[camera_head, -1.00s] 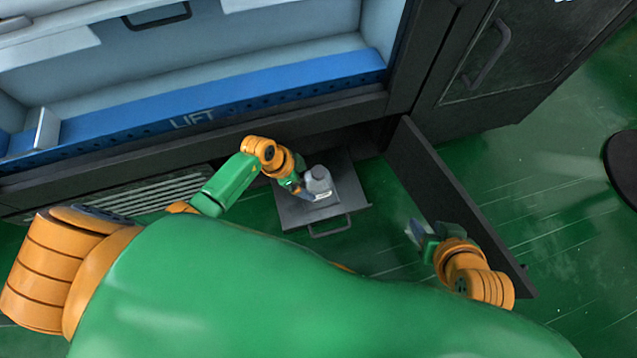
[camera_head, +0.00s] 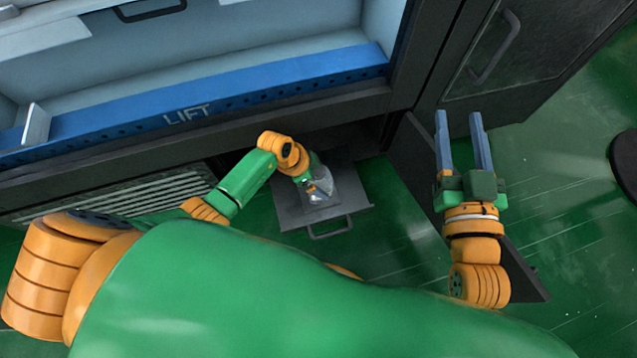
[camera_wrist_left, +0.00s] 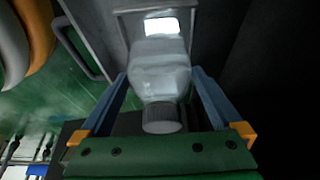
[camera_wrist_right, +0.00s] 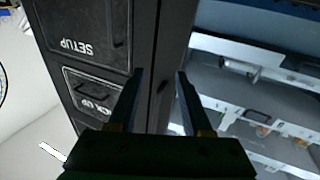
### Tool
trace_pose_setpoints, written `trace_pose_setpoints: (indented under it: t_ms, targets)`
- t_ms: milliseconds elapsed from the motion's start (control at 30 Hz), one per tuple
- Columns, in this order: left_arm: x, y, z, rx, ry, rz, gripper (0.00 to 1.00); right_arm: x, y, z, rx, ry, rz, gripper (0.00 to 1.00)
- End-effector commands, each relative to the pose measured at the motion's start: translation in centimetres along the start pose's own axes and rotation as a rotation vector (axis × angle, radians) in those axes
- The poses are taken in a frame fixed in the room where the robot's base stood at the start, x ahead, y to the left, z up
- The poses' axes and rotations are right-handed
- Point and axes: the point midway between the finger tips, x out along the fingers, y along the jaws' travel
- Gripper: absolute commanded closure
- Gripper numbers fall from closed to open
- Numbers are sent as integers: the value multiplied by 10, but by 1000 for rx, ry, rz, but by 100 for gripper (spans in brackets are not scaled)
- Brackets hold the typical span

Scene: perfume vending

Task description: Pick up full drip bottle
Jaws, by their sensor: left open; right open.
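The drip bottle (camera_wrist_left: 160,75) is a translucent grey bottle with a ribbed grey cap. It stands on the pulled-out grey tray (camera_head: 290,215) low in the machine, and shows partly behind my arm in the head view (camera_head: 322,190). My left gripper (camera_wrist_left: 160,88) is open, with one blue finger on each side of the bottle. I cannot tell whether the fingers touch it. In the head view my left gripper (camera_head: 318,188) is mostly hidden by its own wrist. My right gripper (camera_head: 462,118) is open and empty, fingers pointing toward the machine; it also shows in the right wrist view (camera_wrist_right: 158,80).
An open dark door panel (camera_head: 405,160) stands right of the tray, partly under my right arm. The blue LIFT bar (camera_head: 230,97) and machine front lie above the tray. The tray has a front handle (camera_head: 330,228).

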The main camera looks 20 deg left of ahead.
Motion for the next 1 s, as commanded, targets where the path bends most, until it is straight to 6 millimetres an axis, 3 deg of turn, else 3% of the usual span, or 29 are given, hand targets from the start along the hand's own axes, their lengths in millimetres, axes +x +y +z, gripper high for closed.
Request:
trace_pose_setpoints:
  t_ms: [400,700,767,1000]
  targets:
    - [12,0,0,0,0,0,0,-12,-8,-70,-2,383,-21,50]
    - [12,0,0,0,0,0,0,-14,-9,-76,-2,413,-22,50]
    - [12,0,0,0,0,0,14,-14,-9,-76,-2,413,-22,50]
    - [12,0,0,0,0,0,78,-14,-9,-76,-2,412,-22,50]
